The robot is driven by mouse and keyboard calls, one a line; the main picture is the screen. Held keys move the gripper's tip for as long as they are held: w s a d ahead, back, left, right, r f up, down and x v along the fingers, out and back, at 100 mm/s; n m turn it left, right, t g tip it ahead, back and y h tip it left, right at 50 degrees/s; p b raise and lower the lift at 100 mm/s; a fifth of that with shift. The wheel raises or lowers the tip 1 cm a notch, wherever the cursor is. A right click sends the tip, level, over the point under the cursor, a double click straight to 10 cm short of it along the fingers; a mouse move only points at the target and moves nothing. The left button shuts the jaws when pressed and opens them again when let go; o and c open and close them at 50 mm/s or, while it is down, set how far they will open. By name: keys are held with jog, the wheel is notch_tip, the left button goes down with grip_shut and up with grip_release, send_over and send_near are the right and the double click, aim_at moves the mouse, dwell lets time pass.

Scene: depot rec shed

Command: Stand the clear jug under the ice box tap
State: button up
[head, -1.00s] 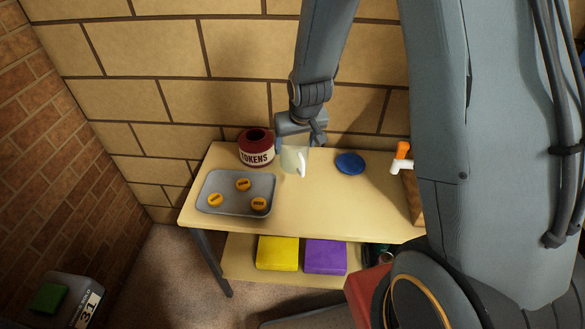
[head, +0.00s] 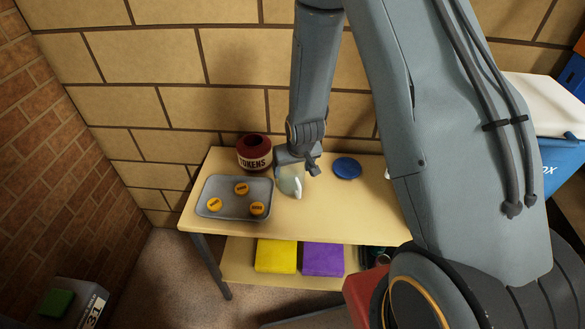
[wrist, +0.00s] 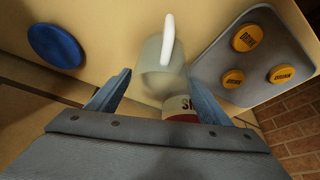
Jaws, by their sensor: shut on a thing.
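The clear jug (head: 291,180) is at the back middle of the table, right of the token pot. My gripper (head: 297,167) is shut on it from above and behind. In the wrist view the jug (wrist: 158,75) sits between my two fingers, its white handle pointing away from the gripper. I cannot tell whether its base touches the table. A blue box with a white lid (head: 560,160), lettered "OX" where visible, stands at the right; my arm hides the rest of it. No tap shows now.
On the table (head: 330,215) are a grey tray (head: 234,214) with orange discs, a red token pot (head: 254,153) and a blue disc (head: 347,168). Yellow (head: 276,256) and purple (head: 323,259) blocks lie on the shelf below. The table's front middle is clear.

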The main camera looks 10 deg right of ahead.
jog(key=shift+f, duration=0.1)
jog(key=o, duration=1.7)
